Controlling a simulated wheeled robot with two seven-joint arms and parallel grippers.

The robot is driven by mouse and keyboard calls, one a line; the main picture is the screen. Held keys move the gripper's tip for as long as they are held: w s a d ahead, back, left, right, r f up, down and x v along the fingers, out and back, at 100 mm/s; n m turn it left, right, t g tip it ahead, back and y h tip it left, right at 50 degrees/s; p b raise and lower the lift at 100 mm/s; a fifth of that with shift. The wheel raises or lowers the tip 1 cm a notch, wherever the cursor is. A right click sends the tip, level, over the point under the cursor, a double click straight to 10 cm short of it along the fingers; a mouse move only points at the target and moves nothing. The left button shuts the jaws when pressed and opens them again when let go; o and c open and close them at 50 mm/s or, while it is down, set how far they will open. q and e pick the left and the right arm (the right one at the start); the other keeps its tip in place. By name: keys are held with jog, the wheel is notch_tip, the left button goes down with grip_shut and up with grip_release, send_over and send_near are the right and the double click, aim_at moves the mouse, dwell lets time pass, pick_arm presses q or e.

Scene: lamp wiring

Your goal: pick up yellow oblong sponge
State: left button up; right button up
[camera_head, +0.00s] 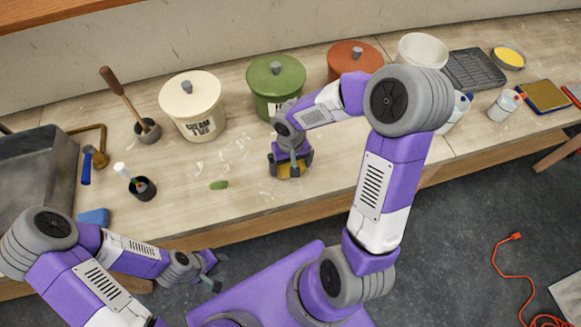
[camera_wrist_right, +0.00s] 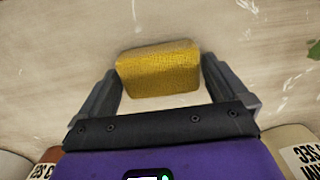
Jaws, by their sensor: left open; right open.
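The yellow oblong sponge (camera_wrist_right: 158,68) lies on the worktop. In the right wrist view it sits between the tips of my right gripper (camera_wrist_right: 161,78), with a narrow gap visible at each side. That gripper is open. In the head view my right gripper (camera_head: 290,166) is low over the counter and hides most of the sponge, with only a bit of yellow (camera_head: 291,172) showing. My left gripper (camera_head: 209,272) is open and empty, in front of the counter edge over the floor.
The counter (camera_head: 250,200) carries a cream pot (camera_head: 193,108), a green pot (camera_head: 275,88) and an orange-red pot (camera_head: 352,58) behind the right gripper. A small green piece (camera_head: 219,185) lies to its left. A blue sponge (camera_head: 93,217) and a grey sink (camera_head: 38,170) are further left.

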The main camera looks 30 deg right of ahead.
jog(key=shift+f, duration=0.35)
jog(key=shift+c, duration=0.3)
jog(key=c, duration=0.6)
notch_tip(320, 180, up, 10)
jog(key=shift+r+p, duration=0.1)
jog(key=shift+p, duration=1.05)
